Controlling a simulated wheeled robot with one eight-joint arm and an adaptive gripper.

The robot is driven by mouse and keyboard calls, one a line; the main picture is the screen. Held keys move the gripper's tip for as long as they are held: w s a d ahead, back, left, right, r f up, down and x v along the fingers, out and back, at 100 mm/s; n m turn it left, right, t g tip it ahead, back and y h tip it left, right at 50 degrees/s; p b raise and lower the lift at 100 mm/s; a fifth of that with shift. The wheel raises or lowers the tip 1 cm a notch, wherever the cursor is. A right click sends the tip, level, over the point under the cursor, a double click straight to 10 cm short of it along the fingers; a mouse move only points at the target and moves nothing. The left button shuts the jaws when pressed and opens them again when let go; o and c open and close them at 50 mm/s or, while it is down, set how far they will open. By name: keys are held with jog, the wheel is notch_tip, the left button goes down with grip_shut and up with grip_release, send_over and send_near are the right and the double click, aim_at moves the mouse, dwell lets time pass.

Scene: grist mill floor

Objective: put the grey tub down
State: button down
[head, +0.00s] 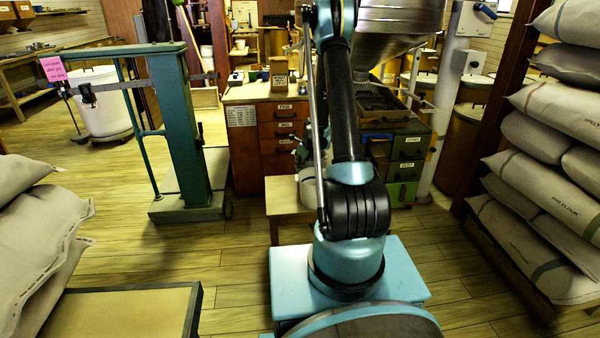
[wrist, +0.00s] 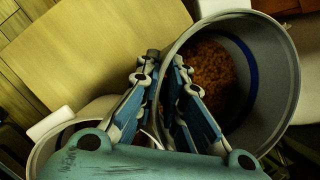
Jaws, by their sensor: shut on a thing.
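The grey tub (wrist: 282,70) fills the right of the wrist view, with orange-brown grain in it and a dark blue band on its inner wall. My gripper (wrist: 166,62) is shut on the tub's wall at its left side, one finger inside and one outside. The tub's underside is hidden, so I cannot tell whether it touches anything below.
The stool's bare top (wrist: 100,45) lies left of the tub in the wrist view. A second round vessel (wrist: 38,152) shows at lower left, partly hidden by my gripper. A drawer cabinet (head: 275,130) stands behind the stool, a green platform scale (head: 190,205) to the left, sacks (head: 545,215) to the right.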

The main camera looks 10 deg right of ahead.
jog(key=shift+f, duration=1.5)
jog(key=c, duration=1.9)
grip_release()
jog(key=shift+c, duration=0.2)
